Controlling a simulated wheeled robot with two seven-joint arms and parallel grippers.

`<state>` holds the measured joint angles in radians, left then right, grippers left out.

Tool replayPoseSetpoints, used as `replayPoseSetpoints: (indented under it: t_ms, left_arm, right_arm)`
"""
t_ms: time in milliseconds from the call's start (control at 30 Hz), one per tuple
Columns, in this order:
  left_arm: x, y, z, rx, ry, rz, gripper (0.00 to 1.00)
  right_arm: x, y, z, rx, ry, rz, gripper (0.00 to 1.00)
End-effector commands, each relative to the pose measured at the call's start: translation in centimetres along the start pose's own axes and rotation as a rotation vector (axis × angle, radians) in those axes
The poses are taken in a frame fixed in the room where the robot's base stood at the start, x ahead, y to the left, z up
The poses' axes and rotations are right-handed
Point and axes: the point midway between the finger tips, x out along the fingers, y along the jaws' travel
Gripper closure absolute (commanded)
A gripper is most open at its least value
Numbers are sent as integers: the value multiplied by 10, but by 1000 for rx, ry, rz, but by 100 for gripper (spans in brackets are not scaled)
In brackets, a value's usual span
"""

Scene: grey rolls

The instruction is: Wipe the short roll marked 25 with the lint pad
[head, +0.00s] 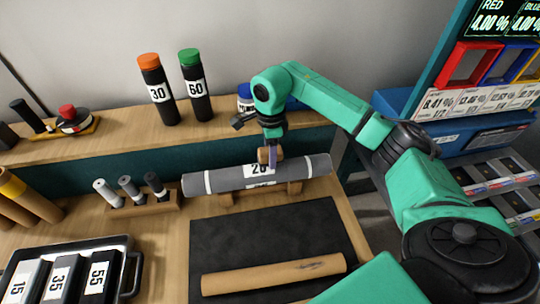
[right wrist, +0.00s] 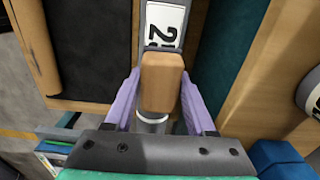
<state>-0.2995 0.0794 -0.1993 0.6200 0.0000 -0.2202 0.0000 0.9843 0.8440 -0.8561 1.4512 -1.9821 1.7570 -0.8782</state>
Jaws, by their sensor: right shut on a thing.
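The grey roll (head: 222,179) lies across a wooden cradle (head: 228,199), with light bands near its ends. Its white label starts with 2; the second digit is partly covered. The roll also shows in the right wrist view (right wrist: 169,13), running under my gripper. My right gripper (head: 270,155) is shut on the wooden block of the lint pad (right wrist: 161,80), between its purple fingers. A dark edge shows at the block's far end. The pad is over the roll beside the label; I cannot tell whether it touches. My left gripper is not in view.
Rolls marked 30 (head: 156,91) and 60 (head: 196,87) stand on the back shelf. Small cylinders (head: 130,187) sit in a rack at left. A tray (head: 134,270) holds several marked rolls. A tan roll (head: 273,274) lies on the dark mat (head: 265,225), whose upper part is clear.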

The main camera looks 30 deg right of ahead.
Motion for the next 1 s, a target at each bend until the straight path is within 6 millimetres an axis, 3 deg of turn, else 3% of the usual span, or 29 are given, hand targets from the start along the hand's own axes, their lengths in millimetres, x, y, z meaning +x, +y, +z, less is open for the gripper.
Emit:
replayPoseSetpoints:
  t_ms: [600, 1000]
  left_arm:
    - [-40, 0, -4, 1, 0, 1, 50]
    - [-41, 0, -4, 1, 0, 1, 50]
  right_arm:
    - [-56, 5, -4, 12, 3, 2, 97]
    - [-59, 6, -5, 13, 2, 3, 97]
